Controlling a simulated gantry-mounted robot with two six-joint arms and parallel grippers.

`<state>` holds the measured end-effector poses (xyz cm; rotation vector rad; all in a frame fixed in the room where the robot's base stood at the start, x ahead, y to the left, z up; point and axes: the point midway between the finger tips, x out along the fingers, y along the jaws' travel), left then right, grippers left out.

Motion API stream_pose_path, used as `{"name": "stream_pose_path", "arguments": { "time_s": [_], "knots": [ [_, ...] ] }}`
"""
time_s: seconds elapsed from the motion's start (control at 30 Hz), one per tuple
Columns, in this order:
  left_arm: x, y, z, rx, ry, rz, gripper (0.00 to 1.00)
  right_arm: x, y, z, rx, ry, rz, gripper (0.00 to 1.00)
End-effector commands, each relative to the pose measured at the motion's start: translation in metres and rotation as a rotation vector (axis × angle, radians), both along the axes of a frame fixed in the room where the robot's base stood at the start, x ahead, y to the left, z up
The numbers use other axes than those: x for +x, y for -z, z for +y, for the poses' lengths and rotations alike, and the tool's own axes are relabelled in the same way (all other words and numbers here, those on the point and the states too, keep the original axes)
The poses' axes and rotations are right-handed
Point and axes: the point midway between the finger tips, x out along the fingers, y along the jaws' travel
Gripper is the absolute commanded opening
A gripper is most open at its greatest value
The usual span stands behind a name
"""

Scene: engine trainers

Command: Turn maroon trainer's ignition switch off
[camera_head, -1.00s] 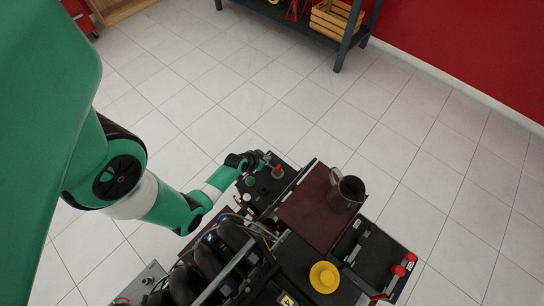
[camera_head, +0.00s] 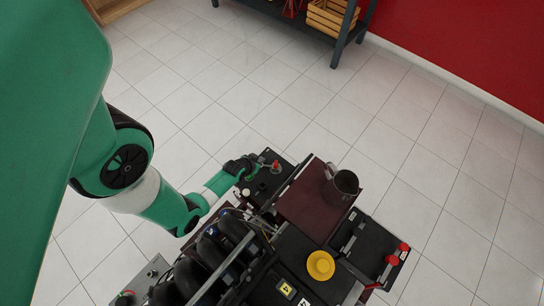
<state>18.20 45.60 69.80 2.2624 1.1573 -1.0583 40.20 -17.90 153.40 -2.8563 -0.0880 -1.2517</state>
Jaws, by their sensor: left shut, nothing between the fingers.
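The maroon trainer has a maroon top plate (camera_head: 302,207) and a black control panel (camera_head: 268,185) at its far left corner. A red-topped control (camera_head: 276,166) stands up from the panel, and a pale knob (camera_head: 246,192) sits near its left edge. I cannot tell for sure which control is the ignition switch. My left gripper (camera_head: 258,168) is shut and empty, low over the panel's far left part, left of the red-topped control. It hides part of the panel; contact cannot be told. My right gripper is out of view.
A dark metal mug (camera_head: 342,186) stands on the maroon plate. A yellow cap (camera_head: 320,265), black hoses (camera_head: 205,255) and a battery with red terminals (camera_head: 368,250) lie nearer. A dark shelf (camera_head: 337,45) stands at the back. The tiled floor beyond the trainer is clear.

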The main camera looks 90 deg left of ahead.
Motion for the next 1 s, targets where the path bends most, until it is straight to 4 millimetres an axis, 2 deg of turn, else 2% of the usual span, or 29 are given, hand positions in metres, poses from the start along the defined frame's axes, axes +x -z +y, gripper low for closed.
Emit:
{"name": "stream_pose_path", "arguments": {
  "time_s": [1.0],
  "knots": [
    [-0.0011,0.0018,-0.0053,-0.005,0.004,0.003,0.00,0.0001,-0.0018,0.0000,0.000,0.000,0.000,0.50]
  ]
}}
